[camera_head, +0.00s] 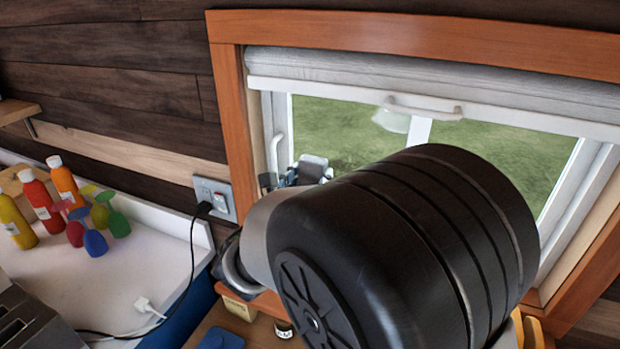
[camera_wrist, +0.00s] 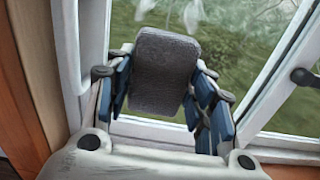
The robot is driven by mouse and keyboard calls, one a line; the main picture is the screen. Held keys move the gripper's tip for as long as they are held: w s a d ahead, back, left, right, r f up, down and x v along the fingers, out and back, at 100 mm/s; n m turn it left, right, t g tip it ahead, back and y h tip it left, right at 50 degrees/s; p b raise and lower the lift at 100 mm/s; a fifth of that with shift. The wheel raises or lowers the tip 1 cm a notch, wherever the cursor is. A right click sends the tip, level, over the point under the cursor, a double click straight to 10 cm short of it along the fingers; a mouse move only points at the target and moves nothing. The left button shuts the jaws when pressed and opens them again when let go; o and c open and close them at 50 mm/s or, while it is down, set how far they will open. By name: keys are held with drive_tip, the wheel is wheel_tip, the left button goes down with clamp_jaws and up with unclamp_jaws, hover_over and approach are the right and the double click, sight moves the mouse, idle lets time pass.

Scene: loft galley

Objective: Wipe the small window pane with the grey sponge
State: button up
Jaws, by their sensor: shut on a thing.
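The grey sponge (camera_wrist: 165,72) is between the fingers of my gripper (camera_wrist: 163,95) in the wrist view. My gripper is shut on it and holds it in front of the small window pane (camera_wrist: 235,40). Whether the sponge touches the glass I cannot tell. Whitish smears show on the glass at the top of the wrist view. In the head view my gripper (camera_head: 300,172) and the sponge (camera_head: 314,166) are at the lower left of the window. My arm hides much of the lower pane (camera_head: 345,125). A pale patch (camera_head: 391,120) shows near the central bar.
An orange wooden frame (camera_head: 232,110) and a rolled blind with a handle (camera_head: 425,108) border the window. A socket with a plugged cable (camera_head: 214,197) is left of it. A window handle (camera_wrist: 304,77) is at right.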

sight(320, 174)
drive_tip(key=shift+x, duration=0.85)
drive_tip(key=shift+s+d+b, duration=1.85)
drive_tip(key=shift+d+b, duration=0.1)
drive_tip(key=shift+d, duration=3.1)
drive_tip(key=shift+w+a+p, duration=0.25)
drive_tip(key=shift+w+a, duration=0.4)
drive_tip(key=shift+a, duration=1.05)
drive_tip(key=shift+w+a+p, duration=0.3)
drive_tip(key=shift+w+a, duration=0.3)
drive_tip(key=shift+a, duration=1.1)
drive_tip(key=shift+w+a+p, duration=0.25)
drive_tip(key=shift+w+a, duration=0.4)
drive_tip(key=shift+a, duration=1.05)
drive_tip(key=shift+s+r+p, duration=0.1)
drive_tip(key=shift+r+p, duration=0.8)
drive_tip(key=shift+r, duration=0.4)
drive_tip(key=shift+s+d+f+b, duration=0.15)
drive_tip(key=shift+d+b, duration=0.1)
drive_tip(key=shift+d, duration=0.35)
drive_tip(key=shift+s+d+b, duration=0.15)
drive_tip(key=shift+d+b, duration=0.05)
drive_tip(key=shift+d, duration=0.35)
drive_tip(key=s+d+b, duration=0.3)
drive_tip(key=d, duration=0.4)
drive_tip(key=shift+d, duration=0.4)
drive_tip(key=shift+w+a, duration=0.1)
